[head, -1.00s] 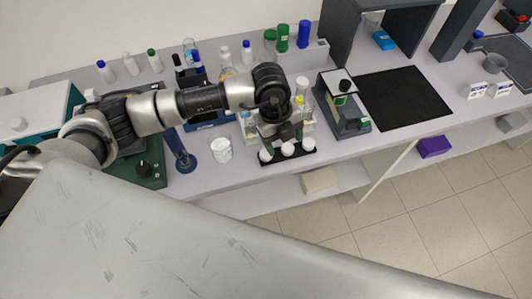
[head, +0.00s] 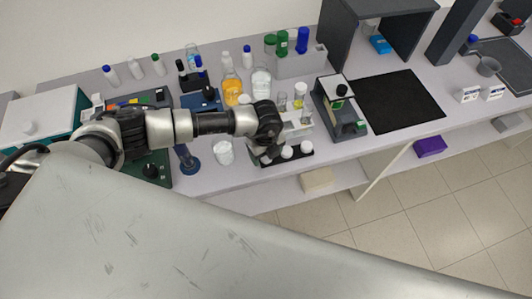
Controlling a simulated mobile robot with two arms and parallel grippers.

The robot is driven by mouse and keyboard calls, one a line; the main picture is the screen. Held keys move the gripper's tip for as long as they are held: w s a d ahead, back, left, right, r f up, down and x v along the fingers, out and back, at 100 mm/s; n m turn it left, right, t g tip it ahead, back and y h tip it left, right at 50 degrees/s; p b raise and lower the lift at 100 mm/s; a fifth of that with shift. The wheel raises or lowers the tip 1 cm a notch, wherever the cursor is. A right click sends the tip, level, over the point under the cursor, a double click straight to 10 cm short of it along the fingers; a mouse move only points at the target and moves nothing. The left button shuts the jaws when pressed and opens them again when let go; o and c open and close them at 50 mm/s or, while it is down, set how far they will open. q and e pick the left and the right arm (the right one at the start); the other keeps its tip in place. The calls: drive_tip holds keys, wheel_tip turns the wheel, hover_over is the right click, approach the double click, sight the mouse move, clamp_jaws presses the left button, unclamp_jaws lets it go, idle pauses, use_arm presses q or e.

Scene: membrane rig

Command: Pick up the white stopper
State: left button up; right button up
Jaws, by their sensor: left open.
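Several round white stoppers sit in a row on a black holder (head: 297,156) at the front edge of the bench. The right one (head: 306,147) and the middle one (head: 287,152) show clearly. The left white stopper (head: 265,159) is partly hidden by my left gripper (head: 268,153). My left gripper is open and points down over the left end of the row. I cannot tell whether its fingers touch the stopper. My right gripper is out of view.
A white rack (head: 297,126) with small bottles stands just behind the holder. A grey-green device (head: 341,106) is close on the right, and a white tub (head: 223,152) is on the left. A black mat (head: 400,100) lies clear at the right.

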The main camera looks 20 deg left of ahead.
use_arm(q)
drive_tip(key=shift+f, duration=0.4)
drive_tip(key=shift+c, duration=0.2)
drive_tip(key=c, duration=0.9)
drive_tip(key=shift+o, duration=0.2)
drive_tip(key=shift+r, duration=0.15)
